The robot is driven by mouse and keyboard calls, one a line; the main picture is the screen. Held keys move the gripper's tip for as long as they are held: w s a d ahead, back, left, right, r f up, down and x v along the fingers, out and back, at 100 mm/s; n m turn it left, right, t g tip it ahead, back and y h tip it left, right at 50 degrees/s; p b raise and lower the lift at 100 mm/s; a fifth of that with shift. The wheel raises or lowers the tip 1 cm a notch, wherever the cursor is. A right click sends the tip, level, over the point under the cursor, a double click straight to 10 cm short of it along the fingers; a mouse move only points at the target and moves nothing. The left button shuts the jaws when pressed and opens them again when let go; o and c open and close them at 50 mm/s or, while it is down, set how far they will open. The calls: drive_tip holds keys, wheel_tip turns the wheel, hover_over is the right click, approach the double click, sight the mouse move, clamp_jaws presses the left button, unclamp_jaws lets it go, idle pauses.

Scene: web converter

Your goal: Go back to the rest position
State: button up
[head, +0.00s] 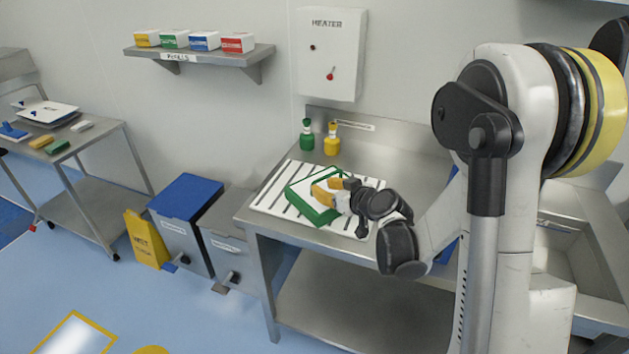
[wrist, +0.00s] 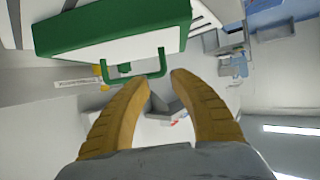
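My gripper (head: 324,188) has yellow fingers and is over the steel table (head: 262,230) in the head view. A green and white box (head: 312,213) with a green handle is on a white slatted rack (head: 268,196) on that table, partly hidden by my gripper. In the wrist view my gripper (wrist: 160,80) is open with nothing between its fingertips. The green handle (wrist: 136,76) is just beyond the left fingertip there, and the box (wrist: 110,32) fills the upper left. I cannot tell whether the fingers touch the handle.
Green (head: 307,138) and yellow bottles (head: 331,142) stand behind the rack. A heater cabinet (head: 345,50) and a shelf of boxes (head: 200,55) are on the wall. Bins (head: 186,230), a yellow floor sign (head: 146,240) and a trolley (head: 100,165) stand left. A sink (head: 570,250) is right.

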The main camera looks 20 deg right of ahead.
drive_tip(key=shift+v, duration=1.15)
drive_tip(key=s+a+r+m+g+h, duration=0.1)
drive_tip(key=s+r+m+g+h, duration=0.1)
drive_tip(key=s, duration=1.2)
drive_tip(key=s+a+r+m+g+h, duration=0.1)
drive_tip(key=s+r+g+h, duration=0.1)
drive_tip(key=s, duration=1.1)
wheel_tip(320, 180, up, 3)
drive_tip(key=shift+s+a+f+m+g+b, duration=0.1)
drive_tip(key=shift+s+a+m+g+b, duration=0.25)
drive_tip(key=shift+g, duration=0.55)
